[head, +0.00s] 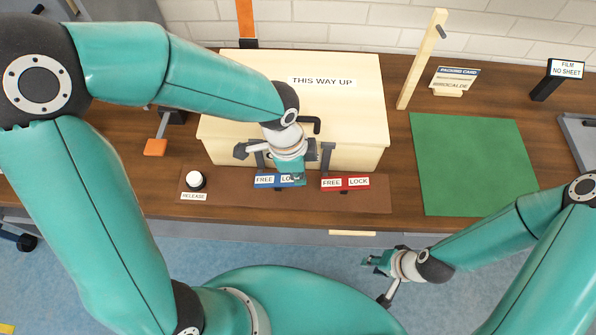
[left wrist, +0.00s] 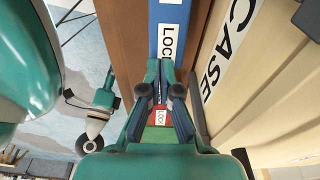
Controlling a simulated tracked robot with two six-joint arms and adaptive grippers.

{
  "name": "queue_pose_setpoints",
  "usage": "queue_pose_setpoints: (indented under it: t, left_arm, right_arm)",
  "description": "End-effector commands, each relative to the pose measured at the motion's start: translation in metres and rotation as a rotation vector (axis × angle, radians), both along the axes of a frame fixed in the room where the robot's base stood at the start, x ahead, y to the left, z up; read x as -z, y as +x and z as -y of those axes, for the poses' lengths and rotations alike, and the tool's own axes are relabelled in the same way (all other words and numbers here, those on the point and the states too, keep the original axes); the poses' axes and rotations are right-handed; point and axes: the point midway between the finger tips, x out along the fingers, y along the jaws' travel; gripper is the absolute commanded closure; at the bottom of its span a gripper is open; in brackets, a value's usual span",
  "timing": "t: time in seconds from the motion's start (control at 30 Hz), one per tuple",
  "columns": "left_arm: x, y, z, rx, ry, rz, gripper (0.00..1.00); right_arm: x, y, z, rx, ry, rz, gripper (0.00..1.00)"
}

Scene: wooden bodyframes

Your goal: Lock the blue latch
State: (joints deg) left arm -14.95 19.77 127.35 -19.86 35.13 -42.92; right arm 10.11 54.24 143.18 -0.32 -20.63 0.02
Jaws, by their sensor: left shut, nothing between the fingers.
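The blue latch (head: 276,181) lies at the front of the cream case (head: 345,100), with a FREE label at its left and a LOCK label at its right. My left gripper (head: 297,177) is shut and empty, pointing down at the LOCK end and partly covering it. In the left wrist view, the blue latch (left wrist: 167,14) with a LOCK label runs up to the closed fingertips (left wrist: 160,66). I cannot tell whether they touch. My right gripper (head: 374,262) hangs in front of the table, away from the latch; its opening is unclear.
The red latch (head: 345,188) sits just right of the blue one. A white release button (head: 195,180) stands to the left on the brown strip (head: 228,200). A black handle (head: 312,123) sticks out of the case. A green mat (head: 470,160) lies clear at right.

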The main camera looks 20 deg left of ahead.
Motion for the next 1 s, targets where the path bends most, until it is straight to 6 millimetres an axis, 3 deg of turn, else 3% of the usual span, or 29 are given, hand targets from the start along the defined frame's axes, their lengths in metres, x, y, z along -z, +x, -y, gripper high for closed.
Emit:
queue_pose_setpoints:
  t: [0.33, 1.0]
  left_arm:
    - [0.022, 0.004, 0.012, 0.004, 0.299, -0.080, 1.00]
    - [0.002, 0.004, 0.011, 0.001, 0.289, -0.079, 1.00]
  right_arm:
    - [0.018, 0.000, 0.000, 0.000, 0.000, 0.000, 0.69]
    - [0.001, 0.000, 0.000, 0.000, 0.000, 0.000, 0.69]
